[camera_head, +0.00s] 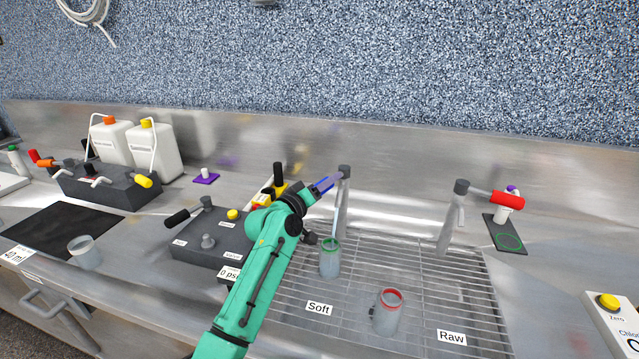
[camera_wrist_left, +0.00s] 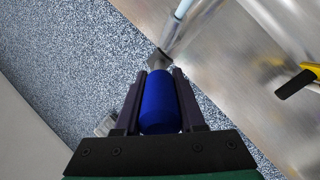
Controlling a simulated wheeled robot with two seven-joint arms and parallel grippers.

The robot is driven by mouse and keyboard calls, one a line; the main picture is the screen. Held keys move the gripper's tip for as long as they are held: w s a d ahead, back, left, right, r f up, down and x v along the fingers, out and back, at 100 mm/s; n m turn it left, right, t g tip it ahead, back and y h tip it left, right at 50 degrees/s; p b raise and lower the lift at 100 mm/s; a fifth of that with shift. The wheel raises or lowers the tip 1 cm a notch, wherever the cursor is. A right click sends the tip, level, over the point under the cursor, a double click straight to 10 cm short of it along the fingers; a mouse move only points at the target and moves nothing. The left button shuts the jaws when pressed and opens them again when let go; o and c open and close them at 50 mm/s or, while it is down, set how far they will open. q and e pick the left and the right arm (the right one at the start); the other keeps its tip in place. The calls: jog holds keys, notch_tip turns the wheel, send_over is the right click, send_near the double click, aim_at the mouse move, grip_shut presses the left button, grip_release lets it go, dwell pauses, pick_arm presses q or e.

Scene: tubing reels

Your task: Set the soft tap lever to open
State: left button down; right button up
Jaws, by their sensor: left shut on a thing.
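The soft tap (camera_head: 344,190) is a grey post at the back of the drain grid, above the "Soft" label (camera_head: 319,309). Its blue lever (camera_wrist_left: 160,104) lies between the two dark fingers of my left gripper (camera_head: 324,185), which is shut on it. In the wrist view my left gripper (camera_wrist_left: 158,100) has one finger along each side of the lever, and the grey tap joint shows just beyond. A thin pale-blue line (camera_head: 336,222) runs down from the tap toward a green-rimmed beaker (camera_head: 330,262); I cannot tell if it is water. My right gripper is not in view.
A raw tap (camera_head: 451,215) with a red lever (camera_head: 507,199) stands to the right. A red-rimmed beaker (camera_head: 387,314) stands on the grid (camera_head: 440,280). A dark valve block (camera_head: 200,240) lies left of my arm. White jugs (camera_head: 155,152) stand at the back left.

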pick_arm(q)
jog(key=shift+f, duration=0.1)
jog(key=c, duration=0.5)
grip_release()
jog(key=b+v, duration=0.3)
jog(key=v, duration=1.1)
jog(key=shift+s+a+b, duration=0.2)
jog(key=shift+b, duration=0.2)
